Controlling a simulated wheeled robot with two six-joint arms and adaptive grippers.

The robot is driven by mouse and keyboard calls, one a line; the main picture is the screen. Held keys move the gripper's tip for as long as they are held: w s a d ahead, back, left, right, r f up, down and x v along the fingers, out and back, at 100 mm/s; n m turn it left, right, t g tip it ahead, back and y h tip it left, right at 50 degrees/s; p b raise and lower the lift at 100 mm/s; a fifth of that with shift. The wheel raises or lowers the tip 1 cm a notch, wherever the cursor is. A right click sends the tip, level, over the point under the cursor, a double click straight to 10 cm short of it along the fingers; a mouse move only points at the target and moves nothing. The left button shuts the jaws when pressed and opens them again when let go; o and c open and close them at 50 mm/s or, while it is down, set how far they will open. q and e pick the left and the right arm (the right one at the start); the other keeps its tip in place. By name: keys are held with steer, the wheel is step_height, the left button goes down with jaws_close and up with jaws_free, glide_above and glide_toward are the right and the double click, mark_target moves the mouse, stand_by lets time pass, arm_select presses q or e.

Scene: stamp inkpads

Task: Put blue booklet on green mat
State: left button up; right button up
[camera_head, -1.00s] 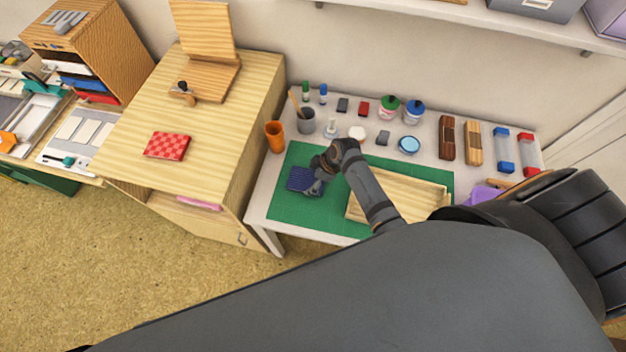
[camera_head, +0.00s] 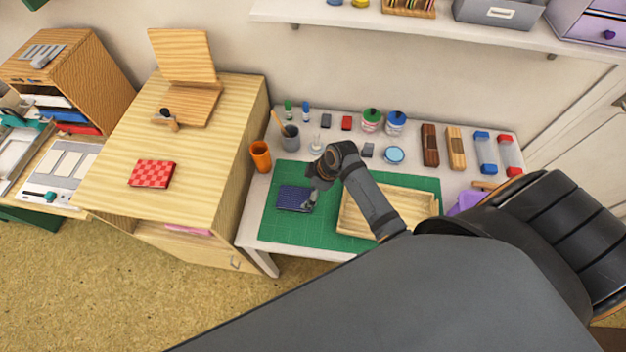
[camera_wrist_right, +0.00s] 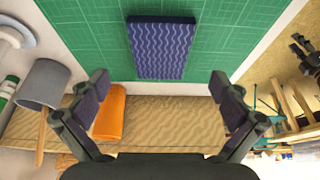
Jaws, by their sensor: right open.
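The blue booklet (camera_head: 295,199) has a wavy pattern and lies on the left part of the green mat (camera_head: 281,230). In the right wrist view the booklet (camera_wrist_right: 161,48) lies flat, with the mat (camera_wrist_right: 222,48) showing on both sides of it. My right gripper (camera_head: 312,192) is at the booklet's right side in the head view. In the right wrist view my right gripper (camera_wrist_right: 158,112) is open and empty, its two fingers wide apart, with the booklet beyond them and apart from them. My left gripper is not in view.
A wooden tray (camera_head: 352,221) lies on the mat to the right. An orange cup (camera_head: 260,156) and a grey cup (camera_head: 290,138) stand left and behind. Stamps, jars and inkpads line the table's back. A wooden cabinet (camera_head: 215,150) stands left, with a red checked booklet (camera_head: 152,174).

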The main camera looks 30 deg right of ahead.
steer(key=v, duration=0.6)
steer(key=shift+s+f, duration=0.1)
stand_by(0.3)
